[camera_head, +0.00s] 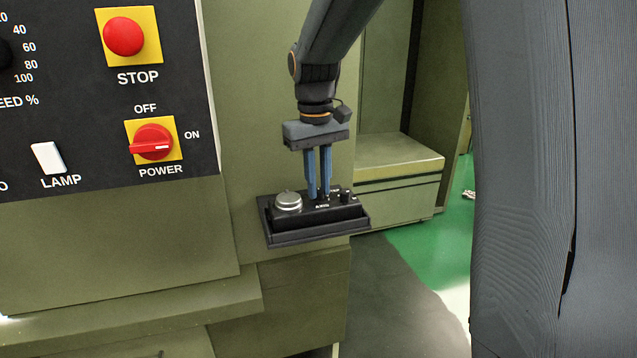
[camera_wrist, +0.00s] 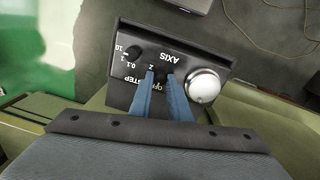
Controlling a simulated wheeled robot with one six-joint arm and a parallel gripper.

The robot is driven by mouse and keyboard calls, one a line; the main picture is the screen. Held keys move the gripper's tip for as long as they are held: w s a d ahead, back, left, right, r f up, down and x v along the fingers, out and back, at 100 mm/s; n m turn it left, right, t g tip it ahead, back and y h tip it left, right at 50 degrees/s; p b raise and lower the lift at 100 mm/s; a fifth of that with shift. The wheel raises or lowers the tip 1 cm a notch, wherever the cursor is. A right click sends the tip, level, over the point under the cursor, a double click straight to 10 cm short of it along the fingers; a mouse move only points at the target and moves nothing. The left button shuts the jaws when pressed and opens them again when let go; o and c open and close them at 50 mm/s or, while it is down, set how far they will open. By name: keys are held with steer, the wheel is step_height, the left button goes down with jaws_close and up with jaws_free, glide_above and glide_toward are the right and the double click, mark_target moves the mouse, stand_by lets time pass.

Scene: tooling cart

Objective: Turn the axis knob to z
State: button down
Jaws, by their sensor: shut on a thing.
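The black control box (camera_head: 302,219) sits on a dark shelf on the side of the green machine. It also shows upside down in the wrist view (camera_wrist: 190,41), with an AXIS label. My gripper (camera_head: 319,195) points down at the box, its two blue fingers close together. In the wrist view, its fingertips (camera_wrist: 161,76) are shut on the axis knob below the AXIS label. The fingers hide most of this knob, so I cannot tell where it points. A Z mark and the word OFF show beside the fingers.
A silver dial (camera_head: 288,201) stands on the box, close beside the fingers. A small step knob (camera_wrist: 134,53) is on the other side. The machine panel at left has a red STOP button (camera_head: 124,36) and a red POWER switch (camera_head: 153,141). Green floor lies at right.

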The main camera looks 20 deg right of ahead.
steer(key=m+p, duration=0.2)
steer(key=m, duration=0.4)
steer(key=shift+r+p, duration=0.1)
steer(key=shift+p, duration=0.3)
steer(key=m+p, duration=0.2)
steer(key=m, duration=0.4)
steer(key=m+p, duration=0.1)
steer(key=m, duration=0.4)
steer(key=shift+d+m, duration=0.1)
steer(key=shift+m, duration=0.3)
steer(key=m+p, duration=0.1)
steer(key=m, duration=0.4)
steer(key=shift+m+y+p, duration=0.3)
steer(key=c, duration=1.7)
jaws_free()
steer(key=shift+o, duration=0.2)
